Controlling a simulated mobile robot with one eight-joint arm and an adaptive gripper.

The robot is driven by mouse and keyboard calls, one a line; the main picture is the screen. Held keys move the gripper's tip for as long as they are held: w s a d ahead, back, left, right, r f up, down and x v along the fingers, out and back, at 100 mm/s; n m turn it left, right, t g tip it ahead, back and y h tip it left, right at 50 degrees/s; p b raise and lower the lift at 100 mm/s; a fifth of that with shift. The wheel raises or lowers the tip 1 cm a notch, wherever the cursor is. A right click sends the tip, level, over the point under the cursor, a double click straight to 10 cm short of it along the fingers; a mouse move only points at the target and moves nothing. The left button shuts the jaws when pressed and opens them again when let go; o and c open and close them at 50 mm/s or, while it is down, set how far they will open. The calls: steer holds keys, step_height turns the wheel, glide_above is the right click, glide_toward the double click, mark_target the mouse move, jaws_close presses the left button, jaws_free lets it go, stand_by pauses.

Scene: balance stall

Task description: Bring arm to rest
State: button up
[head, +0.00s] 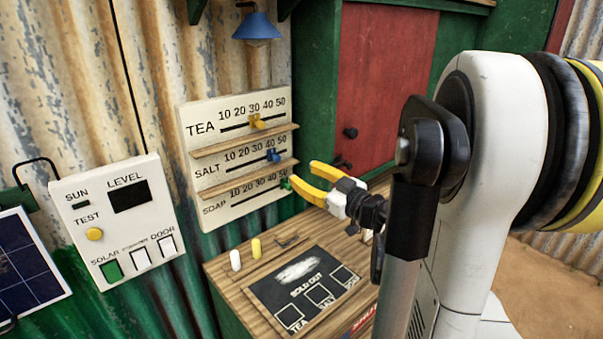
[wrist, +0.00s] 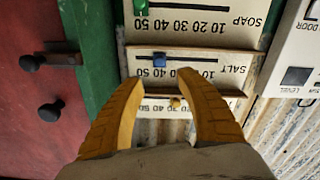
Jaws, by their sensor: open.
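My gripper (head: 316,183) has yellow fingers and is open in the head view, pointing left at the slider board (head: 187,110). Its fingertips are close to the green soap slider (head: 286,184), which sits near the right end of its slot; I cannot tell whether they touch. In the wrist view the open fingers (wrist: 162,80) have nothing between them that they hold. The yellow tea slider (head: 257,122) sits at about 30. The wrist view shows the board upside down, with the green slider (wrist: 140,7) at its top edge.
A wooden counter (head: 221,267) below bears a "SOLD OUT" chalkboard (head: 299,275), with white (head: 235,260) and yellow (head: 256,248) chalks beside it. A control panel (head: 112,218) hangs left. A red door (head: 385,75) with dark knobs stands behind my gripper. A blue lamp (head: 257,27) hangs above.

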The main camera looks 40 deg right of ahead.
stand_by(0.4)
steer(key=s+a+f+g+y, duration=0.1)
steer(key=a+f+g+y, duration=0.15)
steer(key=a, duration=0.85)
steer(key=s+a+f+g+y, duration=0.1)
steer(key=s+a+f+g, duration=0.2)
steer(key=a, duration=0.7)
steer(key=s+a+f+m+g+h, duration=0.1)
steer(key=s+a+g+h, duration=0.1)
steer(key=s, duration=0.4)
steer(key=s+a+f+m+g+h, duration=0.2)
steer(key=s+a+g, duration=0.1)
steer(key=s, duration=0.3)
steer(key=shift+a+f, duration=0.3)
steer(key=shift+a, duration=0.2)
